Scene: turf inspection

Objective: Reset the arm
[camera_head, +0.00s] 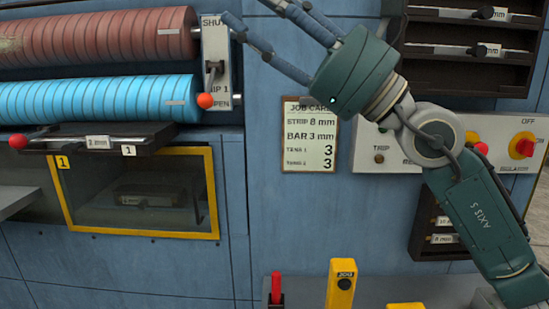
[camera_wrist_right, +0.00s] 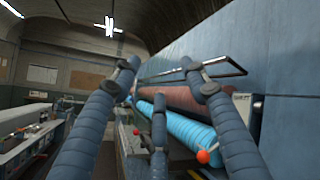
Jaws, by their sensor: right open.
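My right arm (camera_head: 475,215) comes in from the lower right and reaches up and left across the blue machine front. Its right gripper (camera_head: 250,14) is raised in front of the upper panel, left of the upper right rack. The fingers are spread open, and nothing shows between them. In the wrist view the open right gripper (camera_wrist_right: 160,78) has three ribbed fingers apart, with the rollers beyond them. My left gripper is not in view.
A red roller (camera_head: 100,38) and blue roller (camera_head: 95,98) lie left, beside a lever with an orange knob (camera_head: 205,101). A job card (camera_head: 310,135) hangs mid-panel. A yellow-framed window (camera_head: 213,190) is lower left. A red knob (camera_head: 522,146) and dark rack (camera_head: 470,55) are right.

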